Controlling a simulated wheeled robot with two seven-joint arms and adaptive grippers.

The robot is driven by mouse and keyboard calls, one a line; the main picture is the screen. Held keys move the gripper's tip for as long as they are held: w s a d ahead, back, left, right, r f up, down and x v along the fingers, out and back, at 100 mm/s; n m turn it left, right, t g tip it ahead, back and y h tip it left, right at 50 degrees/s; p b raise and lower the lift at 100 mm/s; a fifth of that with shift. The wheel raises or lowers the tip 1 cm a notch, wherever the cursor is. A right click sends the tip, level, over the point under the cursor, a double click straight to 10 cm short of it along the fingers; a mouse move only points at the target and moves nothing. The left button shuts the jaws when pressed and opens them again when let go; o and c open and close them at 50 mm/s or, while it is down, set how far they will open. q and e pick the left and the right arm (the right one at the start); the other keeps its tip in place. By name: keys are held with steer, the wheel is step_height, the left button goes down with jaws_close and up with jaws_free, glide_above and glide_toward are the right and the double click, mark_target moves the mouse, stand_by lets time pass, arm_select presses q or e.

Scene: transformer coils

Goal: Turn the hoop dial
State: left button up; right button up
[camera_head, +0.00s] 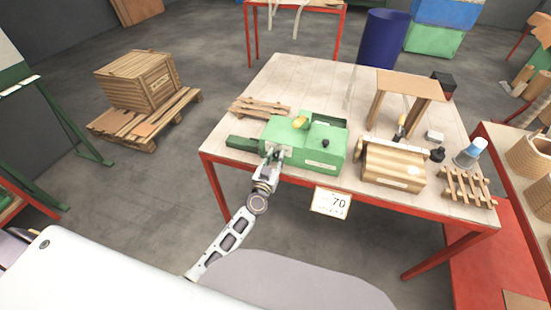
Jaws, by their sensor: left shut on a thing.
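A green machine (335,157) stands on the table near its front edge, with a yellow part (300,121) and a small black knob (325,141) on it. My left gripper (276,153) is at the machine's left front corner, shut on a small part there that appears to be the hoop dial. The gripper hides most of this part, so its shape and angle cannot be told. My left arm reaches up to it from the lower left. My right gripper is not in view.
The pale-topped table (290,75) has a red frame. A sign reading 70 (331,203) hangs at its front edge. A wooden coil (392,162), a wooden stand (405,85) and a small pallet (468,188) are on the right. A slatted wooden piece (259,107) lies behind the machine.

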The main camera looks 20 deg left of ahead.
arm_select(q)
steer(key=shift+n+p, duration=0.35)
steer(key=shift+n, duration=1.65)
steer(key=shift+a+n, duration=0.1)
steer(key=shift+n, duration=2.1)
steer(key=o, duration=1)
steer(key=shift+o, duration=0.2)
steer(key=shift+s, duration=0.2)
steer(key=s, duration=1.1)
steer(key=shift+s+a, duration=0.2)
steer(key=shift+s, duration=0.1)
